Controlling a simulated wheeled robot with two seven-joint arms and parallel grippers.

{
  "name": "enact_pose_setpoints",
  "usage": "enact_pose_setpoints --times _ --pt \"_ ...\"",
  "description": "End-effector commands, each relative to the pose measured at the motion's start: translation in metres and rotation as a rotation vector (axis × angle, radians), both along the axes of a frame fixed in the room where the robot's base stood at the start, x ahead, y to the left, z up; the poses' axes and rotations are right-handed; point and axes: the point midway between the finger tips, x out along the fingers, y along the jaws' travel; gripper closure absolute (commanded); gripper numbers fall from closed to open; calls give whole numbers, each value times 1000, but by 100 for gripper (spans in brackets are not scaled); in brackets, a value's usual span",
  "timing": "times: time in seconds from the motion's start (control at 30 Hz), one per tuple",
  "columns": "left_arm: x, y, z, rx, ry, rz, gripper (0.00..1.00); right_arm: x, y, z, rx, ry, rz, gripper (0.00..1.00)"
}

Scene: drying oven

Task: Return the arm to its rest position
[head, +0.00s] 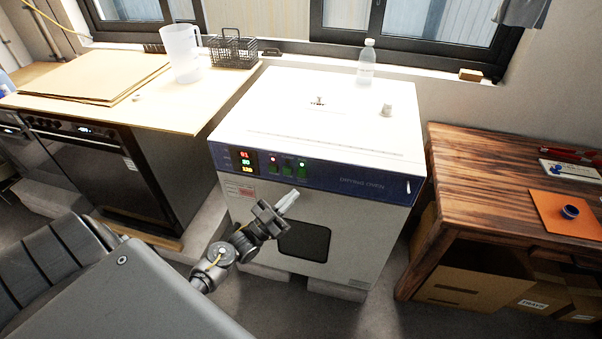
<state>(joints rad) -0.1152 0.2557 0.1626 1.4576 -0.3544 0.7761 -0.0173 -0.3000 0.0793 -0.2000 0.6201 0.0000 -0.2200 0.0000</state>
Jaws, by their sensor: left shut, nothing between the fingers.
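My left gripper (286,203) is shut and empty, with its arm coming in from the lower left. It is in front of the left part of the white drying oven (361,223), below the blue control panel (347,178). I cannot tell whether its fingertips touch the oven. The oven door is shut, with a small dark window (304,242) low in it, partly behind my arm. The panel shows lit digits and small lights. My right gripper is not in view.
A clear bottle (366,64) and a small pale knob-like item (387,110) are on the oven top. A pitcher (181,53) and dark basket (232,50) stand on the left counter. A wooden table (480,190) on the right holds an orange mat (560,222); cardboard boxes (470,285) are beneath.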

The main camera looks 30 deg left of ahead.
Motion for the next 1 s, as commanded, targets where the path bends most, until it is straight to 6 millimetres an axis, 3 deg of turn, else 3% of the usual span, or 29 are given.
enact_pose_setpoints --times 0.53,0.67,0.77,0.87,1.0 --pt "-1 0 -1 0 2 0 100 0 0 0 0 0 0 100" --pt "6 3 -15 14 74 24 100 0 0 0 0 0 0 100" --pt "14 14 -62 33 242 80 100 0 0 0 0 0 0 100" --pt "8 18 -136 47 477 137 100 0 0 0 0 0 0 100" --pt "-33 15 -245 70 812 197 100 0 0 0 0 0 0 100"
